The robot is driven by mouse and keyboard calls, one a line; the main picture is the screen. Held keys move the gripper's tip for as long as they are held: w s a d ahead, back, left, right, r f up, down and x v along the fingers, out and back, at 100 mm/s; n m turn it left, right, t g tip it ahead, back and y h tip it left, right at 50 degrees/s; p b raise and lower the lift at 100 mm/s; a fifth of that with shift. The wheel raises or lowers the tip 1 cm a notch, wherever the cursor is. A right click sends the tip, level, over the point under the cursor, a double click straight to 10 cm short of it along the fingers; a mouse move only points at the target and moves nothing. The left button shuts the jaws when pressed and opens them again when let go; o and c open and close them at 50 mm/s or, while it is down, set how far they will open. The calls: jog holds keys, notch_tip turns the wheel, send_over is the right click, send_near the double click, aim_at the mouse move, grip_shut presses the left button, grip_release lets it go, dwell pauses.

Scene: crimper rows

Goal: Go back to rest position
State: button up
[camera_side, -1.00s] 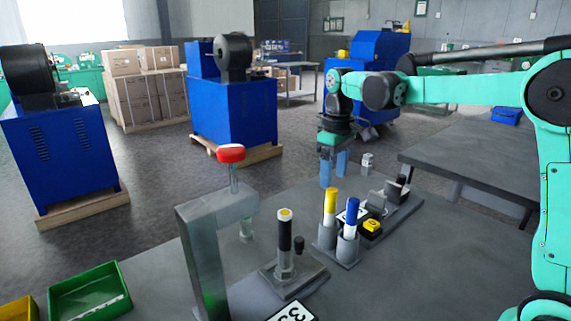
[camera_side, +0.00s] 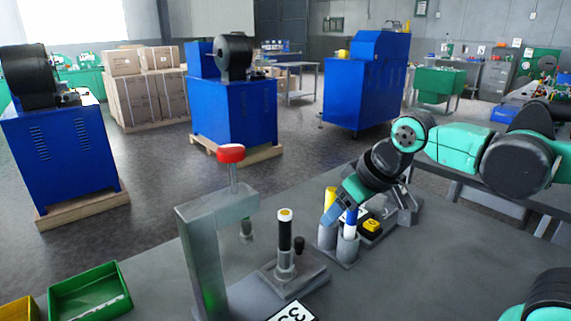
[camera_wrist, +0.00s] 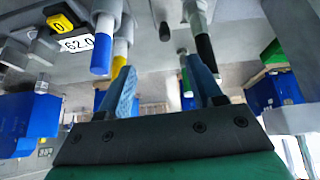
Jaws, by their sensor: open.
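My gripper (camera_side: 333,212) is tilted down to the left in the side view, with its blue fingers beside the yellow-topped cylinder (camera_side: 330,195). In the wrist view my gripper (camera_wrist: 160,72) has its two blue fingers apart with nothing between them. The yellow-topped cylinder and a blue-topped cylinder (camera_side: 351,215) stand upright in grey holders (camera_side: 347,251). From the side view I cannot tell whether the fingers touch the yellow one. A black cylinder with a yellow top (camera_side: 285,233) stands in a grey fixture to the left.
A grey press with a red knob (camera_side: 231,153) stands left of the fixture. A box with a yellow button (camera_side: 371,226) sits right of the holders; the wrist view shows a 62.0 display (camera_wrist: 77,43). A green bin (camera_side: 90,292) lies at lower left.

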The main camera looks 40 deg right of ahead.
jog(key=shift+s+a+f+t, duration=0.25)
jog(key=shift+s+f+t, duration=0.1)
jog(key=shift+f, duration=0.15)
jog(key=shift+s+a+f+t, duration=0.25)
jog(key=shift+s+f, duration=0.1)
jog(key=shift+f, duration=0.1)
dwell(0.6)
